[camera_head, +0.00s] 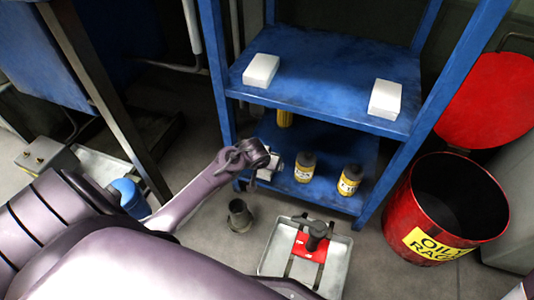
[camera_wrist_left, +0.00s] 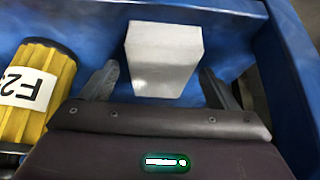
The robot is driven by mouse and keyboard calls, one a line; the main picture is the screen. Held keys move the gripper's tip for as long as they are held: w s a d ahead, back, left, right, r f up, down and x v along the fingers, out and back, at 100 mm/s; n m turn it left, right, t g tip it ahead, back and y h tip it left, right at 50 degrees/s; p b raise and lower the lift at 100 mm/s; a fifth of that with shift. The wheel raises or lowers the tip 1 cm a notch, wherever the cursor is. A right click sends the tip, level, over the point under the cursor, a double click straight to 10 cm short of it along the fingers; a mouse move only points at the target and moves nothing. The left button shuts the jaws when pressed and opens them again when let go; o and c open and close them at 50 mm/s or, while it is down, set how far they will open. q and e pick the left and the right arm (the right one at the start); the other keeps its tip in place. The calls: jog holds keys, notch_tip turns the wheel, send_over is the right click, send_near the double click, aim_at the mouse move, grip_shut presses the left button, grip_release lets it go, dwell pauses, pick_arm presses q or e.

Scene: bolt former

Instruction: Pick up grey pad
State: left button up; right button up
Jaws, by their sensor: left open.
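A pale grey block-shaped pad (camera_wrist_left: 165,58) lies on a blue shelf in the left wrist view. My left gripper (camera_wrist_left: 160,75) is open, with one finger on either side of the pad's near part and gaps between. In the head view my left arm reaches to the left end of the lower blue shelf, where its gripper (camera_head: 268,168) is partly hidden by the wrist. The pad is hard to make out there. Two similar pale blocks, left (camera_head: 261,70) and right (camera_head: 385,99), lie on the upper shelf. My right gripper is not seen.
A yellow ribbed canister (camera_wrist_left: 36,90) stands close beside the gripper. The upper shelf (camera_head: 320,75) is overhead. A red drum (camera_head: 405,210) and a metal tray (camera_head: 335,262) are on the floor.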

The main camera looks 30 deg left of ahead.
pick_arm(q)
jog(key=shift+f, duration=0.15)
jog(key=c, duration=1.1)
jog(key=shift+o, duration=0.2)
